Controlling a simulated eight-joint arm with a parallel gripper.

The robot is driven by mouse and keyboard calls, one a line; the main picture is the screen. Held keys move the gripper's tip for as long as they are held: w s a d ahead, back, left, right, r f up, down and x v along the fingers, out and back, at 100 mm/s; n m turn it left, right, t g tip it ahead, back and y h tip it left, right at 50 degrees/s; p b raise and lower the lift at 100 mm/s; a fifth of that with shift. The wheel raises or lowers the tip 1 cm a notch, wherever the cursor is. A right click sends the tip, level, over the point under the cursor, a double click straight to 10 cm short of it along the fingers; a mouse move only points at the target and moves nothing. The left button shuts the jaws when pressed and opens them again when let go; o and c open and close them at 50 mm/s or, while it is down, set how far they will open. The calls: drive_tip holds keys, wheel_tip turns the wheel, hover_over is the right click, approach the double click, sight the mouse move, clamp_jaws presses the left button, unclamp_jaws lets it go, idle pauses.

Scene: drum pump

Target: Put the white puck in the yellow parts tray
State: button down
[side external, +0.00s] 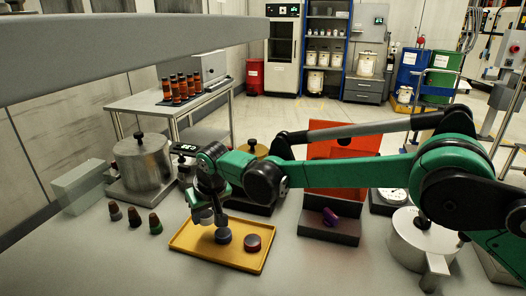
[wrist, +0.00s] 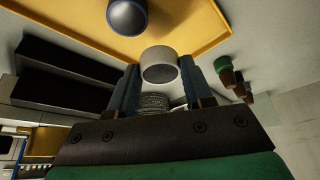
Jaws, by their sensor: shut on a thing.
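The yellow parts tray (side external: 190,249) lies on the bench in the side external view, and its rim also shows in the wrist view (wrist: 215,48). A blue puck (side external: 223,237) and a red puck (side external: 252,243) sit in it; the blue one also shows in the wrist view (wrist: 127,15). The white puck (wrist: 159,66) is between my fingers in the wrist view. My gripper (side external: 207,212) is shut on it, fingers pointing down, at the back left part of the tray. The gap between puck and tray floor is hard to judge.
Several small brown and green capped pieces (side external: 134,216) stand left of the tray. A metal pot (side external: 140,160) is behind them. The front bench is clear.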

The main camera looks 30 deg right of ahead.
sight(210, 236)
drive_tip(key=shift+f, duration=2)
drive_tip(key=shift+f, duration=0.1)
drive_tip(key=shift+f, duration=0.4)
drive_tip(key=shift+f, duration=0.1)
